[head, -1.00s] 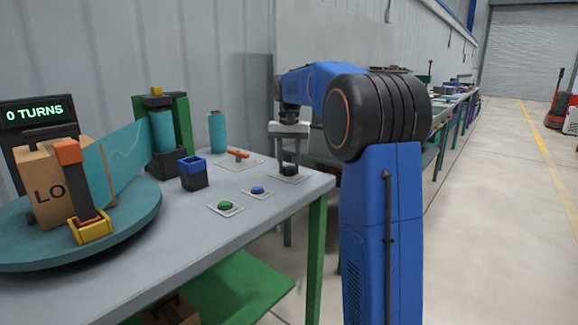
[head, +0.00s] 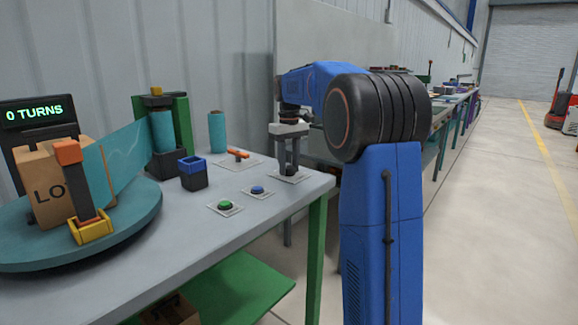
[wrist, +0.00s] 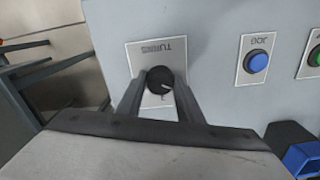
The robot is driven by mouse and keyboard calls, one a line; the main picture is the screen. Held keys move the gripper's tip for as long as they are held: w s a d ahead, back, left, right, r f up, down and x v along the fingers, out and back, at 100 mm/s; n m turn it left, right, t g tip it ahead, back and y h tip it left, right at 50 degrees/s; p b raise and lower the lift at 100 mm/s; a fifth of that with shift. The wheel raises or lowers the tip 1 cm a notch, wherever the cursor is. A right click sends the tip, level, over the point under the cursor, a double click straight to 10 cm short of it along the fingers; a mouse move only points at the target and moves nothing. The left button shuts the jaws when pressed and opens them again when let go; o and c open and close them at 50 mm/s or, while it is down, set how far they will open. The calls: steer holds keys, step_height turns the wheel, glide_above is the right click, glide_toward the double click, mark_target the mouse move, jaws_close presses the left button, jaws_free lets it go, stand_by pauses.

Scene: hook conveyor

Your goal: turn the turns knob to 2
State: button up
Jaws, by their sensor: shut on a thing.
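The turns knob (wrist: 159,82) is a round black knob with a pale pointer line, on a white plate marked TURNS (wrist: 163,50) at the table corner. In the wrist view its pointer slants, and a digit that I cannot read surely shows below it. My gripper (head: 289,172) points down over the knob, and its two fingers are shut on the knob's sides, also in the wrist view (wrist: 161,88). In the head view the fingers mostly hide the knob. The display (head: 36,112) reads 0 TURNS.
A blue JOG button (wrist: 257,62) and a green button (head: 225,205) sit beside the knob plate. An orange-handled switch (head: 238,155), a blue-topped holder (head: 193,172) and a teal roll (head: 217,132) stand further left. A turntable (head: 130,220) carries a wrapped box (head: 45,185).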

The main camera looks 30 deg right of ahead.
mark_target(289, 167)
stand_by(0.5)
steer(key=o, duration=1.1)
steer(key=shift+c, duration=0.2)
step_height(289, 167, up, 17)
steer(key=shift+r, duration=0.2)
